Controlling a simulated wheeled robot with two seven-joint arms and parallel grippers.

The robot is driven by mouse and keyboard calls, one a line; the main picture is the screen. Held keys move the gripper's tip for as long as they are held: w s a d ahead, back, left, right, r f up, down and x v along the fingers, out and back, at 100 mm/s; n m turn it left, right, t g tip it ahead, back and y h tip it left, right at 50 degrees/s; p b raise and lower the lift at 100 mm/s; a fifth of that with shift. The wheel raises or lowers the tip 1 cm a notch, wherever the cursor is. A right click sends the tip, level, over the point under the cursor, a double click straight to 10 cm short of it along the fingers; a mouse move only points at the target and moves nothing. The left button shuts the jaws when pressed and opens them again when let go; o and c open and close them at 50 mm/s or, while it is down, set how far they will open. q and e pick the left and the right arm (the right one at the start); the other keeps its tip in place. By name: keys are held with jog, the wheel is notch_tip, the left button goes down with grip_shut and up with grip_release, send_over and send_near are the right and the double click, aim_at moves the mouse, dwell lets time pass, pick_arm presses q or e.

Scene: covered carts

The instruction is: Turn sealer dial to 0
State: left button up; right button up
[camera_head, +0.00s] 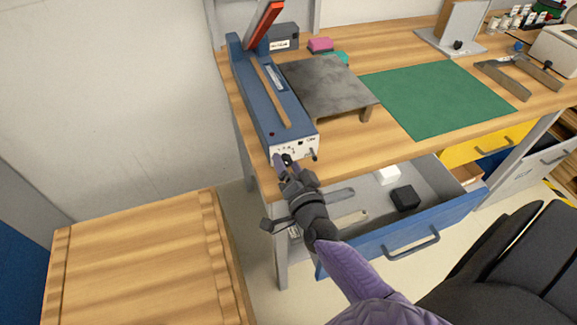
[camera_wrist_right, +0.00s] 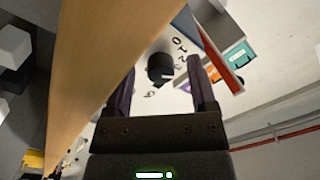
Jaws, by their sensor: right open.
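The sealer (camera_head: 262,95) is a long blue machine on the wooden bench, with its red-edged arm raised at the back. Its white front panel (camera_head: 307,143) faces the bench's near edge. The black dial (camera_wrist_right: 160,67) shows in the right wrist view, with printed digits around it, among them 0, 1 and 2. Which digit it points to I cannot tell. My right gripper (camera_head: 287,161) is at the panel, open, with its purple fingers on either side of the dial; whether they touch it is unclear. My left gripper is not in view.
Below the bench an open blue drawer (camera_head: 392,238) holds a black box (camera_head: 405,198) and a white box (camera_head: 387,175). A grey plate on a stand (camera_head: 328,85) stands right of the sealer, beside a green mat (camera_head: 440,98). A wooden-topped cart (camera_head: 145,265) is at the lower left.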

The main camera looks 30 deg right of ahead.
grip_shut()
